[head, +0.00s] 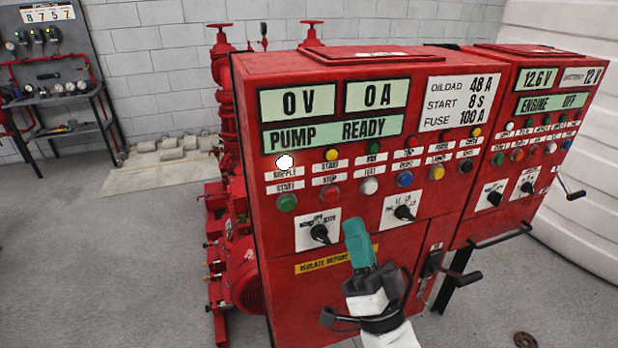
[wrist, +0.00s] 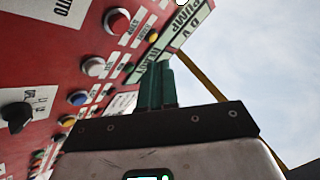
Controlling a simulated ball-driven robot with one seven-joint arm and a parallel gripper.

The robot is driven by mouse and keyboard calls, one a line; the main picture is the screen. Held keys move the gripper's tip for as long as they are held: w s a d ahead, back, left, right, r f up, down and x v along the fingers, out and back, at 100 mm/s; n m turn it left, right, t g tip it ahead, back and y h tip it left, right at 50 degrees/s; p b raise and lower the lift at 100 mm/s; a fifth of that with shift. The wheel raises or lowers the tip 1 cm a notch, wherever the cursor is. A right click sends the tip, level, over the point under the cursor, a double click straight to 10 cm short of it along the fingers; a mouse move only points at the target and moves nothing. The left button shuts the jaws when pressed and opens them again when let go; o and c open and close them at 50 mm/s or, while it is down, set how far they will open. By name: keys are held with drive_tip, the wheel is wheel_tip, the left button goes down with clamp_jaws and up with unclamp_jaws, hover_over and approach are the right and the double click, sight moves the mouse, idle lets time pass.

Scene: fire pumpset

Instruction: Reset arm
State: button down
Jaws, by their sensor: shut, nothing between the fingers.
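My gripper (head: 357,243) has green fingers and a dark body. It is in front of the lower part of the red pump control cabinet (head: 285,310) in the head view, just below the two black rotary switches. In the wrist view the green fingers of my gripper (wrist: 157,85) are together with nothing between them, pointing up along the tilted panel. I cannot tell how far the fingertips are from the panel. My white forearm comes in from the bottom of the head view.
A second red cabinet (head: 540,190) stands at right, with handles (head: 468,278) sticking out low between the two. Red pump pipes (head: 222,95) stand behind the cabinet. A workbench (head: 60,100) is at far left. Grey floor (head: 100,290) is open at left.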

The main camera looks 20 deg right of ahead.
drive_tip(key=s+d+f+n+g+h, duration=0.1)
drive_tip(key=s+d+f+n+g, duration=0.1)
drive_tip(key=f+g, duration=0.75)
drive_tip(key=s+d+f+n+g+h, duration=0.1)
drive_tip(key=s+d+f+n+g, duration=0.3)
drive_tip(key=f, duration=1)
drive_tip(key=s+f+g, duration=0.2)
drive_tip(key=s+g, duration=0.2)
drive_tip(key=s, duration=0.3)
drive_tip(key=s+d+f+g, duration=0.1)
drive_tip(key=s+f+g, duration=0.2)
drive_tip(key=s, duration=0.4)
drive_tip(key=s+f+g+h, duration=0.1)
drive_tip(key=s+f+g, duration=0.2)
drive_tip(key=s+g, duration=0.2)
drive_tip(key=s, duration=0.2)
drive_tip(key=shift+s+d+f, duration=0.25)
drive_tip(key=shift+s, duration=0.05)
drive_tip(key=c, duration=1.8)
unclamp_jaws()
drive_tip(key=shift+g, duration=0.25)
